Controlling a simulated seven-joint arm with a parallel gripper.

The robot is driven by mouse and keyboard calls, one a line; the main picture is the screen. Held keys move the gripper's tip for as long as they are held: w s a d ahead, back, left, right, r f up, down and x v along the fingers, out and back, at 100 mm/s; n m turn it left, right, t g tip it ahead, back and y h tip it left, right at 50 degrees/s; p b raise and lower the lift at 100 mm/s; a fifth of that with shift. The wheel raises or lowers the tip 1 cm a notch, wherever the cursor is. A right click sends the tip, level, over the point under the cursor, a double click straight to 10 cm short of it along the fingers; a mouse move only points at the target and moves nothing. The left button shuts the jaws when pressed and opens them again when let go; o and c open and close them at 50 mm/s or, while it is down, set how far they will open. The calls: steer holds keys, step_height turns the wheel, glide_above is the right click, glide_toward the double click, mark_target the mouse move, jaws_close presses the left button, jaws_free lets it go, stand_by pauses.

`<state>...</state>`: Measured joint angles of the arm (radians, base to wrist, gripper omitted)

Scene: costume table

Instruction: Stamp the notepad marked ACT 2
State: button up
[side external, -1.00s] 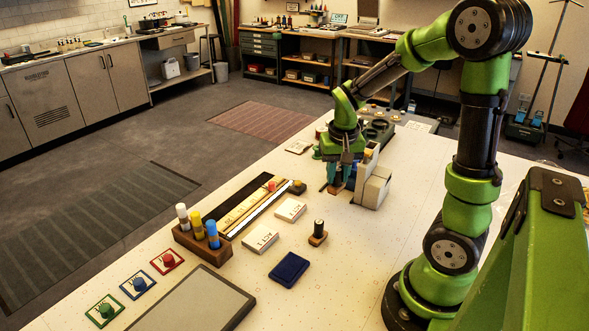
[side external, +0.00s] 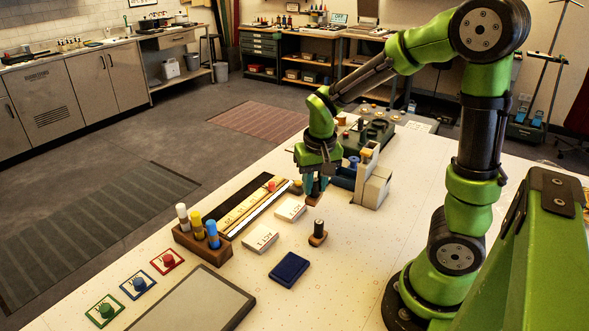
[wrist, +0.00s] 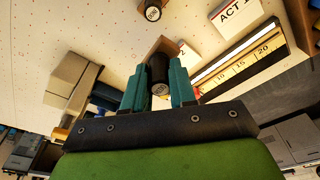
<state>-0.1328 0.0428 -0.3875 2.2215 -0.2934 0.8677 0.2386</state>
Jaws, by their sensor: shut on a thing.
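My gripper (side external: 315,184) is shut on a stamp with a black handle and a wooden base (wrist: 158,70). It holds the stamp beside the far notepad (side external: 290,209); any gap to the table is hard to judge. In the wrist view, that white notepad (wrist: 187,56) is partly covered and its label is hidden. The near notepad (side external: 260,239) reads ACT 1 in the wrist view (wrist: 236,14). A second stamp (side external: 318,234) with a black handle stands right of the notepads. A dark blue ink pad (side external: 289,268) lies nearer the camera.
A marker block (side external: 203,246) and a ruler (side external: 245,207) in a dark tray lie left of the notepads. A grey and beige dispenser (side external: 373,186) stands right of my gripper. Red, blue and green buttons (side external: 167,260) line the table's left edge.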

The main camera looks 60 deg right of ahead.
steer(key=s+a+f+m, duration=0.15)
steer(key=a+m, duration=0.45)
steer(key=a, duration=0.8)
steer(key=shift+s+f+m+g+h, duration=0.2)
steer(key=shift+f+m+g, duration=0.15)
steer(key=shift+f+m, duration=1)
steer(key=shift+s+f+m+g+h, duration=0.1)
steer(key=shift+s+f+m+g, duration=0.2)
steer(key=shift+f+m, duration=1)
steer(key=shift+f, duration=0.75)
step_height(320, 180, up, 7)
steer(key=shift+w, duration=0.1)
